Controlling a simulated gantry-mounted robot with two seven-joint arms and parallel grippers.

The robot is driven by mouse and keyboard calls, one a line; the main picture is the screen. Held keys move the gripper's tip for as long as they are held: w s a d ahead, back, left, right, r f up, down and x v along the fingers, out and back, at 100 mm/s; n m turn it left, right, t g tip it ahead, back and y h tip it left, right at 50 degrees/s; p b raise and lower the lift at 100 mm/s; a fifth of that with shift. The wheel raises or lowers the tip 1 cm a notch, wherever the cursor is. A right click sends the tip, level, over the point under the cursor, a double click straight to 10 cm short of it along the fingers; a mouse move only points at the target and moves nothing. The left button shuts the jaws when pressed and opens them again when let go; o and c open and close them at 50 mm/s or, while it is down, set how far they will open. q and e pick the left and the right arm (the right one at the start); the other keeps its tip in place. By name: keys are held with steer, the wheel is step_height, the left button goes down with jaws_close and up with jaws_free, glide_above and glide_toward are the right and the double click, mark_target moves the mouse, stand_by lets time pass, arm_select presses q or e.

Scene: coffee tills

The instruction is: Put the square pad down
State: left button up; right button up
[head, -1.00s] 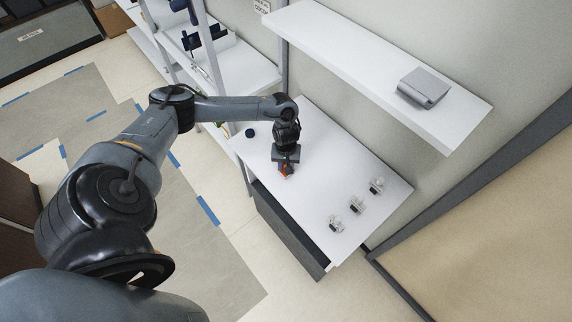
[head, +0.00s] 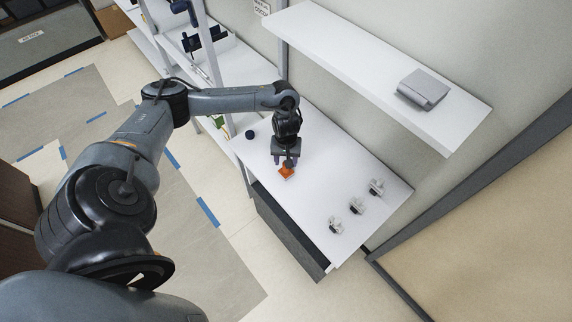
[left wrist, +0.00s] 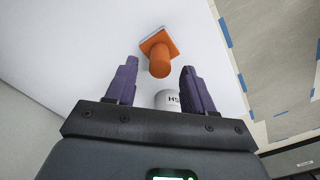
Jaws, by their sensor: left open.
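The square pad (head: 287,172) is orange and lies on the white counter. In the left wrist view the pad (left wrist: 153,42) shows an orange square base with a round orange handle, with a thin pale blue edge behind the base. My left gripper (head: 286,160) is just above and behind it. My right gripper is not in view.
The white counter (head: 335,180) has three small clear-and-black items (head: 356,206) at its right end. A dark round item (head: 250,134) is at its left edge. A white shelf (head: 350,55) with a grey box (head: 423,90) hangs above. A white cylinder (left wrist: 168,99) shows in the left wrist view.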

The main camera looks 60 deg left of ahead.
arm_select(q)
step_height(320, 180, up, 6)
steer(key=shift+r+p, duration=0.1)
steer(key=shift+p, duration=0.4)
steer(key=shift+r, duration=0.25)
steer(key=shift+w+d, duration=0.15)
steer(key=shift+d, duration=0.2)
steer(key=w+d+f+m+t+h, duration=0.1)
steer(key=d+m+t+h, duration=0.35)
steer(key=d, duration=1.05)
steer(key=w+d+f+m+t+y, duration=0.15)
steer(key=d+m, duration=0.65)
steer(key=d, duration=0.8)
steer(key=s+a+r+g+y, duration=0.1)
steer(key=s+a, duration=0.2)
steer(key=s, duration=0.4)
steer(key=s+a+r+g+y, duration=0.1)
steer(key=s+a+r, duration=0.1)
steer(key=s, duration=0.6)
steer(key=shift+s+a+r+m+y, duration=0.3)
steer(key=shift+a+m+y, duration=0.15)
steer(key=shift+a, duration=0.35)
